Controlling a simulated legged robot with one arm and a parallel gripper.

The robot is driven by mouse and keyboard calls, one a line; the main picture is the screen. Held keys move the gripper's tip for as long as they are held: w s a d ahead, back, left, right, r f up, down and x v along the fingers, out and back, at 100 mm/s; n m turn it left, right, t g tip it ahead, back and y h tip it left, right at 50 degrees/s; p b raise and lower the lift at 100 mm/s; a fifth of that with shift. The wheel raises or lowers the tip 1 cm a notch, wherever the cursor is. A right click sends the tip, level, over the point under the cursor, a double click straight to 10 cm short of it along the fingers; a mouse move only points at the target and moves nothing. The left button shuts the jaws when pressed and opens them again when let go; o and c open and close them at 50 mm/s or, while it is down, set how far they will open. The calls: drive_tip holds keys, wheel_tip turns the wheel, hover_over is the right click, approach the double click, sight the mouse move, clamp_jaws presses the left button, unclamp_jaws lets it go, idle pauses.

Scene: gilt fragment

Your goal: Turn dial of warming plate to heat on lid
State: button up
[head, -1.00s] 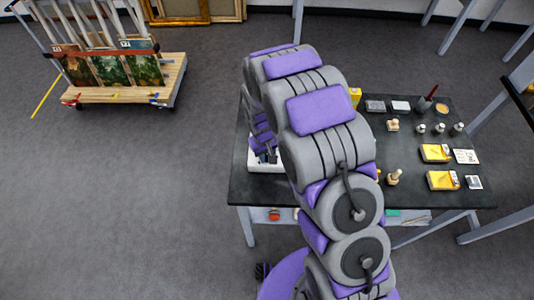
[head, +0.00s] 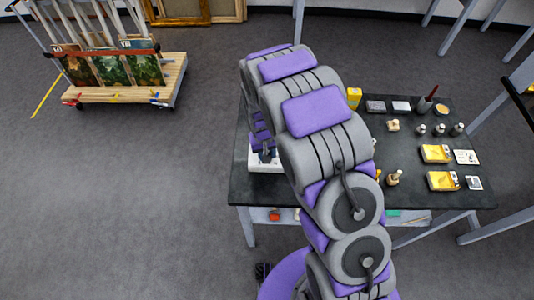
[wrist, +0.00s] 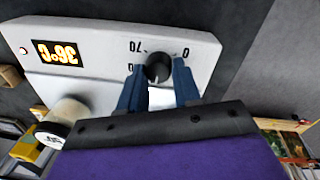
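In the wrist view the warming plate's white housing (wrist: 100,40) appears upside down, with a lit orange display (wrist: 58,53) that seems to read 36°C. Its black round dial (wrist: 158,68) has printed marks beside it, including 70 and 0. My gripper (wrist: 159,72) has one blue finger on each side of the dial, close against it, and appears shut on it. A cream jar-like piece with a white marked end (wrist: 52,134) is by the plate; I cannot tell whether this is the lid. In the head view my arm hides most of the white plate (head: 262,163).
The plate is on a dark table (head: 310,195). Bottles (head: 439,129), yellow boxes (head: 435,153) and small wooden pieces (head: 393,178) stand right of my arm. A cart with paintings (head: 120,90) is at the left. Open floor lies between cart and table.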

drive_tip(key=shift+o, duration=1.4)
drive_tip(key=shift+w, duration=0.1)
drive_tip(key=shift+o, duration=0.6)
wheel_tip(320, 180, up, 17)
drive_tip(key=a+p, duration=0.1)
drive_tip(key=shift+s+a, duration=0.15)
drive_tip(key=shift+s, duration=0.15)
drive_tip(key=shift+r, duration=0.1)
drive_tip(key=s+d+r+m+g+b, duration=0.1)
drive_tip(key=s+d+r, duration=0.2)
drive_tip(key=s+d, duration=0.25)
drive_tip(key=s+d+r+m+b, duration=0.1)
drive_tip(key=s+d+r, duration=0.35)
drive_tip(key=s, duration=0.25)
drive_tip(key=s+d+b, duration=0.1)
drive_tip(key=s+d, duration=0.1)
drive_tip(key=s, duration=0.8)
drive_tip(key=s+d+g+b, duration=0.1)
drive_tip(key=s+d, duration=0.2)
drive_tip(key=s, duration=0.7)
drive_tip(key=shift+d+f+m+y+b, duration=0.25)
drive_tip(key=shift+f+m+y+b, duration=0.05)
drive_tip(key=shift+f+m+y, duration=0.1)
